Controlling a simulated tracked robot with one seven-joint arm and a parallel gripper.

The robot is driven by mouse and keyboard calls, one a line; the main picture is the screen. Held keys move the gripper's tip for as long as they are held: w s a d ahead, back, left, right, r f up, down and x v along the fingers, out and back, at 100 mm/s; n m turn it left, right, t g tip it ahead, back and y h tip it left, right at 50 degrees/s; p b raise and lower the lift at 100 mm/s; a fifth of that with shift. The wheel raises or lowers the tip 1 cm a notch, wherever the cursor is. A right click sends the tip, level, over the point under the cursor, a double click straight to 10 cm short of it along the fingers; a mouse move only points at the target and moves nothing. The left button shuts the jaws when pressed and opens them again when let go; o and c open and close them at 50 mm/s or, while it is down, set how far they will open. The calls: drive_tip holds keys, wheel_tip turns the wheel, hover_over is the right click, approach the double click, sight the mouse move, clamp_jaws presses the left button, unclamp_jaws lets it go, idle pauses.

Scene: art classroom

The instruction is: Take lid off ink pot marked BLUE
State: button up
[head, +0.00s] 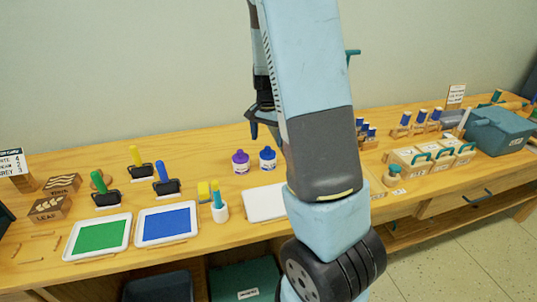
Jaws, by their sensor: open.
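The blue ink pot (267,159) stands upright on the table, a small white labelled jar with a blue lid on top. The label is too small to read. A similar pot with a purple lid (240,162) stands just to its left. My gripper (264,130) is open and hangs in the picture just above the blue pot, partly hidden behind my arm. It does not appear to touch the lid, though the exact gap cannot be told.
A green ink tray (101,237) and a blue ink tray (167,224) lie at the left, with rollers behind them. A white cup (220,211) holds a brush. A blank white sheet or block (264,203) lies in front of the pots. Boxes with teal handles (422,158) stand at the right.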

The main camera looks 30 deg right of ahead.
sight(268, 147)
wheel_tip(268, 147, down, 5)
drive_tip(key=shift+s+f, duration=0.1)
drive_tip(key=shift+s, duration=0.05)
drive_tip(key=c, duration=1.1)
drive_tip(key=shift+r, duration=0.2)
